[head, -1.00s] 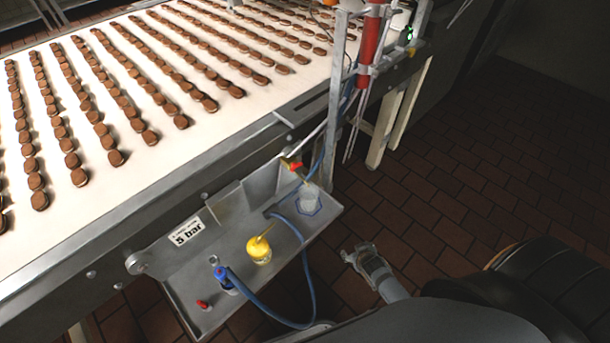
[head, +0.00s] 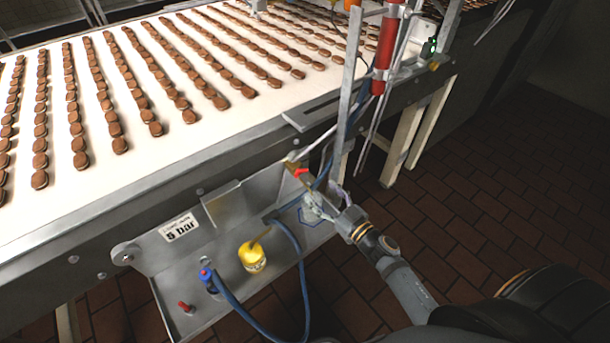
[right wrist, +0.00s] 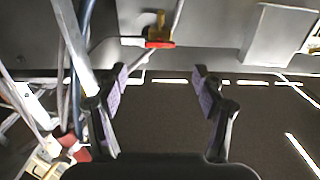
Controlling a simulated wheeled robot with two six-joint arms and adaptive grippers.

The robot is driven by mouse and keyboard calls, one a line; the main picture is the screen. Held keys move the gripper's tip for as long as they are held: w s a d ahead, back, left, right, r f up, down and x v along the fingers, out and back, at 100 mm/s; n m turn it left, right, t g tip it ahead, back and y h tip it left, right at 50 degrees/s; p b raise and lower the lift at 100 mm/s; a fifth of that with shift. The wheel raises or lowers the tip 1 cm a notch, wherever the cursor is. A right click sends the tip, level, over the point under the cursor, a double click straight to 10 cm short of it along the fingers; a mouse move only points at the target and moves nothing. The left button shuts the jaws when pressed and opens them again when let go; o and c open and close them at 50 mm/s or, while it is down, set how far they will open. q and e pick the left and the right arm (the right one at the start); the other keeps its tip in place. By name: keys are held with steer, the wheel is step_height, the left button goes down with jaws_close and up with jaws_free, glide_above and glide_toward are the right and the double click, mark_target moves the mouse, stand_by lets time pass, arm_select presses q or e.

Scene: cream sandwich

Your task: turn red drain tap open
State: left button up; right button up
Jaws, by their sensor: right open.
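The red drain tap handle (head: 299,171) is at the side of the conveyor, above the right end of the metal tray. In the right wrist view the red handle (right wrist: 160,45) lies crosswise under a brass valve body (right wrist: 158,30), beyond my fingertips and between their lines. My right gripper (head: 318,195) is near the tap, just below and right of it. In the right wrist view its two padded fingers (right wrist: 156,88) are spread wide with nothing between them. A clear cup (head: 312,212) on the tray is partly hidden behind the right gripper. My left gripper is not in view.
A vertical post (head: 349,95) and thin tubes stand close beside the right gripper.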

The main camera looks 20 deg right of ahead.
mark_target(303, 174)
steer(key=x, duration=0.8)
steer(key=shift+w+a+p, duration=0.1)
steer(key=shift+w+p, duration=0.2)
steer(key=shift+w, duration=0.05)
steer(key=c, duration=1.2)
